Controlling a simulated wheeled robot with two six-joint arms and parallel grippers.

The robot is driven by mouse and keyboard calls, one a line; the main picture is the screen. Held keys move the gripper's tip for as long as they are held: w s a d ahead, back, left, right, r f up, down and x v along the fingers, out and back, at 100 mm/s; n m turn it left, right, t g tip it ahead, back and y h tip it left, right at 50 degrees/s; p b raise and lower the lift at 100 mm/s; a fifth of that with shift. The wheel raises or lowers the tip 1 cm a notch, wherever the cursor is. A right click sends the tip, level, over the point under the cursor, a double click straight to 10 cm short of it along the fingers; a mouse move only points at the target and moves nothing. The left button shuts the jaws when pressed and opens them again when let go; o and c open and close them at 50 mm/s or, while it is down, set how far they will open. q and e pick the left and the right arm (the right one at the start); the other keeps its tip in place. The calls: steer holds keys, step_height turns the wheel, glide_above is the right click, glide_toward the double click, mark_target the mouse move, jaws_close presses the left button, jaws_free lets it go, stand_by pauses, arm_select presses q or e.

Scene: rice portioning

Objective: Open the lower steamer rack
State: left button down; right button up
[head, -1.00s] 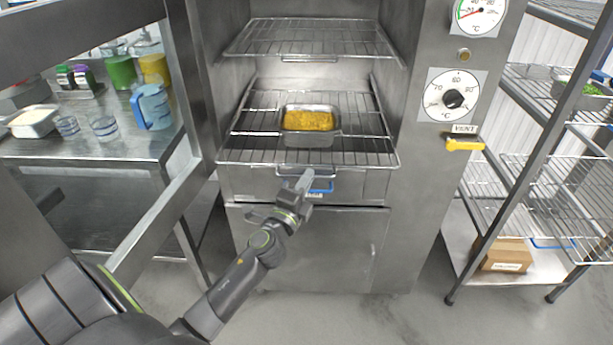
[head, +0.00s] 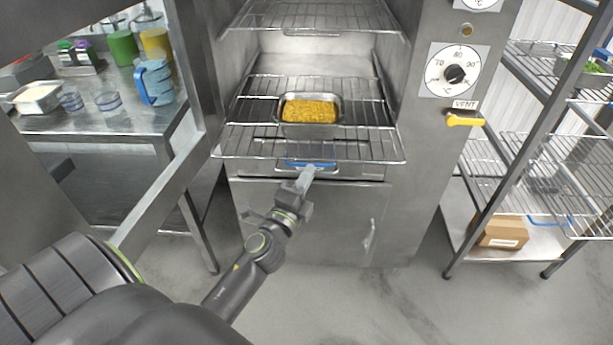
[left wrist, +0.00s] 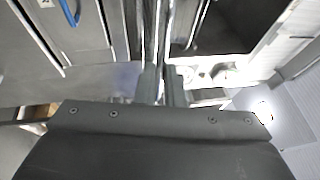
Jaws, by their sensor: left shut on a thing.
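The lower steamer rack (head: 224,152) is a wire shelf that juts out from the open steamer cabinet in the head view. A metal pan of yellow food (head: 309,110) stands on it. My left gripper (head: 307,174) is at the middle of the rack's front edge, shut on the rack's handle. The grip itself is mostly hidden by the fingers. In the left wrist view, the two fingers (left wrist: 163,82) are close together against thin metal bars. My right gripper is in neither view.
An upper wire rack (head: 315,17) sits empty above. The steamer's open door frame (head: 165,185) stands at the left, before a counter with a blue jug (head: 153,82). A yellow vent lever (head: 464,121) and wire shelving (head: 560,160) are at the right. The floor in front is clear.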

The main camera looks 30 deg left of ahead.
arm_select(q)
steer(key=c, duration=1.8)
jaws_free()
steer(key=b+v, duration=0.7)
steer(key=v, duration=1)
steer(key=shift+s, duration=0.25)
steer(key=shift+f, duration=0.1)
